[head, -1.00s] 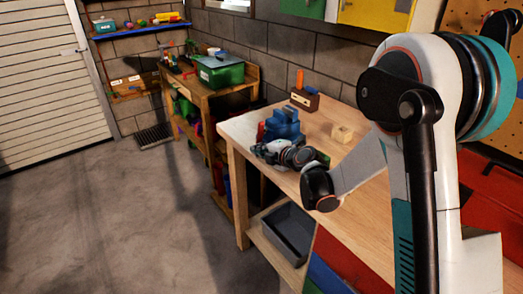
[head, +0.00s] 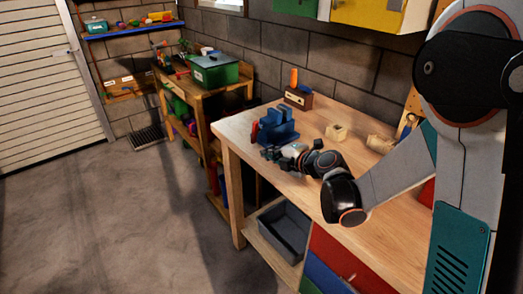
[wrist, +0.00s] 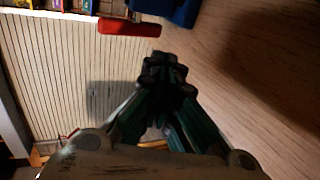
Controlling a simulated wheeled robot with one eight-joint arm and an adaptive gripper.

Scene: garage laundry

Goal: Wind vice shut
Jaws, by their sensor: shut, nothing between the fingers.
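The blue vice (head: 277,127) stands upright at the far left end of the wooden workbench. Two raised jaw parts show at its top, with what looks like a gap between them. A red part (head: 254,132), seemingly its handle, is on its left side. My gripper (head: 268,153) is shut and empty just in front of the vice, near the bench's edge. In the wrist view my closed fingertips (wrist: 165,78) point toward the red part (wrist: 128,27) and the vice's blue body (wrist: 172,8), with space between them.
A grey bin (head: 284,230) sits on the lower shelf. A second bench with a green box (head: 215,70) stands behind. The floor at left is clear.

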